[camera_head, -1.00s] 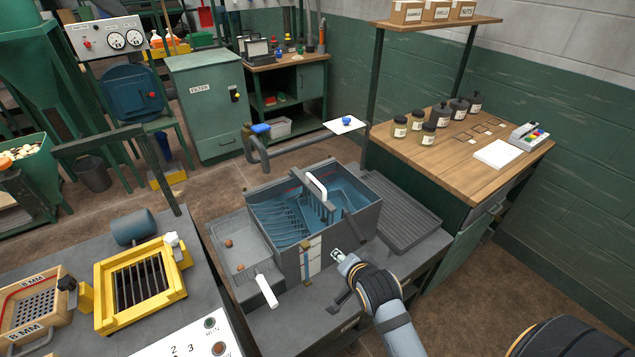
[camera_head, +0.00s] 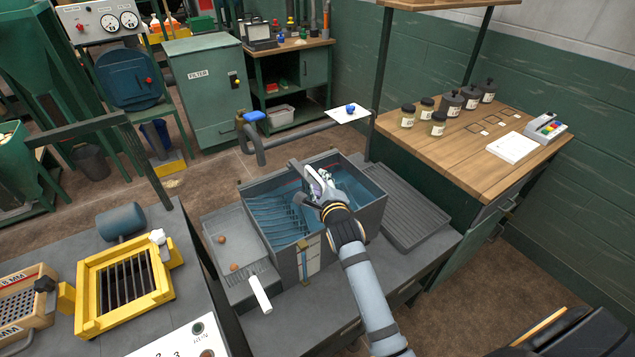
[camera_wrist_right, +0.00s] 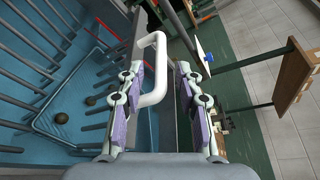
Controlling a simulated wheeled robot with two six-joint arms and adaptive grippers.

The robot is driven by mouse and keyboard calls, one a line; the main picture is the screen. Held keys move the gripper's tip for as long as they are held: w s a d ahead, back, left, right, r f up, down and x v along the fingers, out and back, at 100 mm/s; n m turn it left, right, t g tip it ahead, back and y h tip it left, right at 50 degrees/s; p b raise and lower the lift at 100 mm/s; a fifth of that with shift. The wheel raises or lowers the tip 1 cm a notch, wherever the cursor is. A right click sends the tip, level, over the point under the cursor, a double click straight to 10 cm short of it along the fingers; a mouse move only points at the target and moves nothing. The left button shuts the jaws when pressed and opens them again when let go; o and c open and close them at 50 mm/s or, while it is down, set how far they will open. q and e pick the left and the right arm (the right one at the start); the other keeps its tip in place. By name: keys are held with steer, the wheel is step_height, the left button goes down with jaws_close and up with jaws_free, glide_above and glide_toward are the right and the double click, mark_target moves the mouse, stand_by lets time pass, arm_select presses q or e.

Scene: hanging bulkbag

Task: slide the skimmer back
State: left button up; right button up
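The skimmer's white handle (camera_head: 314,179) stands above the blue-lined grey tank (camera_head: 373,208), partly hidden by my right gripper (camera_head: 318,188). In the right wrist view the white U-shaped handle (camera_wrist_right: 159,70) lies between the fingers of my right gripper (camera_wrist_right: 162,72). The fingers are apart, with a visible gap between the handle and the right-hand finger. Whether the left-hand finger touches the handle I cannot tell. Grey tines and a wire frame (camera_wrist_right: 38,122) show in the tank, with two brown round pieces (camera_wrist_right: 61,118) there. My left gripper is not in view.
A tray with brown balls (camera_head: 221,239) and a white-handled tool (camera_head: 260,294) sits left of the tank. A ribbed drainboard (camera_head: 402,215) is on its right. A pipe (camera_head: 300,133) runs behind. A yellow-framed grate (camera_head: 126,283) stands at left.

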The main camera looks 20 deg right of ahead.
steer(key=b+x, duration=0.1)
steer(key=x, duration=0.1)
steer(key=shift+w+f, duration=0.15)
steer(key=shift+w, duration=0.25)
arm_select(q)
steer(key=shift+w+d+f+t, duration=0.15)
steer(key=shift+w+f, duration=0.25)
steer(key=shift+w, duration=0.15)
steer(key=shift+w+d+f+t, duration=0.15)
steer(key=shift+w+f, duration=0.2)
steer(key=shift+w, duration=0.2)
arm_select(e)
steer(key=shift+w, duration=0.4)
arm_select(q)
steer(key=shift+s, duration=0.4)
arm_select(e)
jaws_close()
